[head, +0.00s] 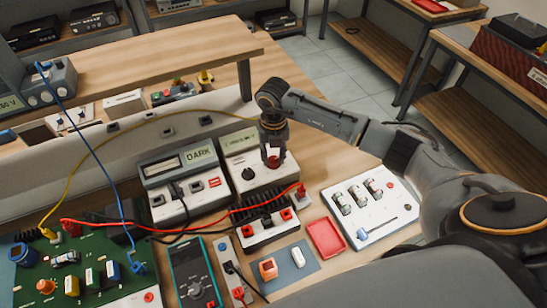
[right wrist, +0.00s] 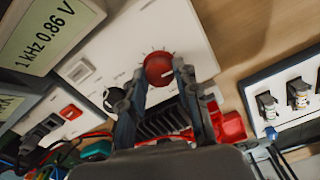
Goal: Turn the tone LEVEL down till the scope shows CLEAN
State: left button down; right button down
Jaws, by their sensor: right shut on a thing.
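The tone box (head: 232,150) is a white unit at the bench's middle. Its display reads "1 kHz 0.86 V" in the right wrist view (right wrist: 45,32). Its red round LEVEL knob (right wrist: 159,68) has a pale pointer line and printed marks around it. My right gripper (head: 272,146) reaches down over this knob from above, and its two fingers are closed on the knob's sides. My left gripper is not in view.
A black-finned unit (head: 268,217) with red terminals stands just in front. A green circuit board (head: 85,265) and multimeter (head: 195,270) are at front left. Red, yellow and blue leads cross the left side.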

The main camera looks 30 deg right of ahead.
jog(key=n+b, duration=0.3)
jog(key=n, duration=0.1)
jog(key=shift+f+n+b, duration=0.2)
jog(key=shift+n+b, duration=0.1)
jog(key=shift+b, duration=0.1)
jog(key=n+b, duration=0.4)
jog(key=n, duration=0.1)
jog(key=shift+b, duration=0.35)
jog(key=n+b, duration=0.3)
jog(key=n, duration=0.2)
jog(key=shift+r, duration=0.1)
jog(key=shift+r+n+b, duration=0.15)
jog(key=shift+n+b, duration=1.2)
jog(key=shift+n, duration=0.35)
jog(key=c, duration=1)
grip_release()
jog(key=shift+r, duration=0.1)
